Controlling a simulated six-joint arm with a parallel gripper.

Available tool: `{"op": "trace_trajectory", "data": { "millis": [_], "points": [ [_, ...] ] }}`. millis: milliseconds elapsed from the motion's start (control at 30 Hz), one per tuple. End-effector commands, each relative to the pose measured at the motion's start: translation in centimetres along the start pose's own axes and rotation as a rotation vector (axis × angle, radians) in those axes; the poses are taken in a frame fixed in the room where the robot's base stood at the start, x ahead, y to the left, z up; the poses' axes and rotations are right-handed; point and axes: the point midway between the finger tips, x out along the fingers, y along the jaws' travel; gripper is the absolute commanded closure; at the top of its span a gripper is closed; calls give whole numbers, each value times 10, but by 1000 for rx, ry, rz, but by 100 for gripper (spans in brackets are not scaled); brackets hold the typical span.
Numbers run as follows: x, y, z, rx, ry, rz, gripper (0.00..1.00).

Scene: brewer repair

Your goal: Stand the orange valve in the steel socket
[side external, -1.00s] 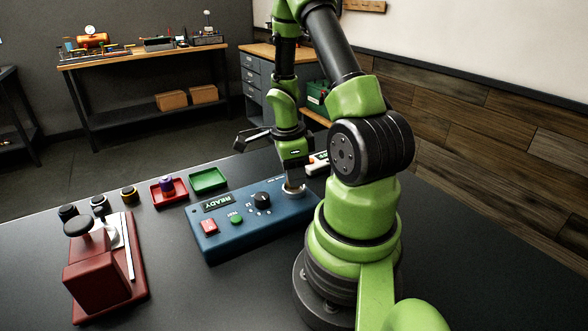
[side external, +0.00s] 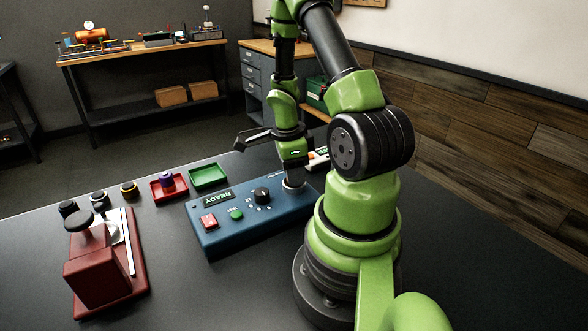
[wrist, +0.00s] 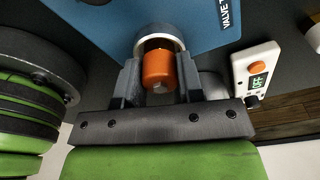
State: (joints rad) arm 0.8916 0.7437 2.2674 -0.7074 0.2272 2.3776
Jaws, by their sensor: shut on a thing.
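The orange valve (wrist: 159,71) is between the two fingers of my gripper (wrist: 160,66) in the wrist view, and the gripper is shut on it. The valve's far end overlaps the steel socket (wrist: 151,41), a pale ring on the blue tester box (wrist: 95,30). How deep the valve sits in the ring cannot be told. In the side view my gripper (side external: 293,178) points down at the right end of the blue box (side external: 250,222), over the socket. The valve is hidden there by the fingers.
A white device (wrist: 256,75) with an orange button and a display stands close beside the box. A green tray (side external: 208,177), a red tray (side external: 158,194) holding a purple part (side external: 167,181), several dark knobs and a red machine (side external: 96,270) are at the left.

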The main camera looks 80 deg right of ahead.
Motion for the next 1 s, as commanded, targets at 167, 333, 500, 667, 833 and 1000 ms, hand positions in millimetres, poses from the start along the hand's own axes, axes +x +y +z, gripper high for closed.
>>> {"op": "trace_trajectory", "data": {
  "millis": [167, 333, 500, 667, 833, 1000],
  "points": [
    [0, 0, 0, 0, 0, -1, 93],
    [0, 0, 0, 0, 0, -1, 93],
    [1, 0, 0, -1, 0, 0, 93],
    [3, 0, 0, -1, 0, 0, 93],
    [4, 0, 1, -1, 0, -1, 61],
    [4, 0, 0, -1, 0, -1, 36]
  ]
}}
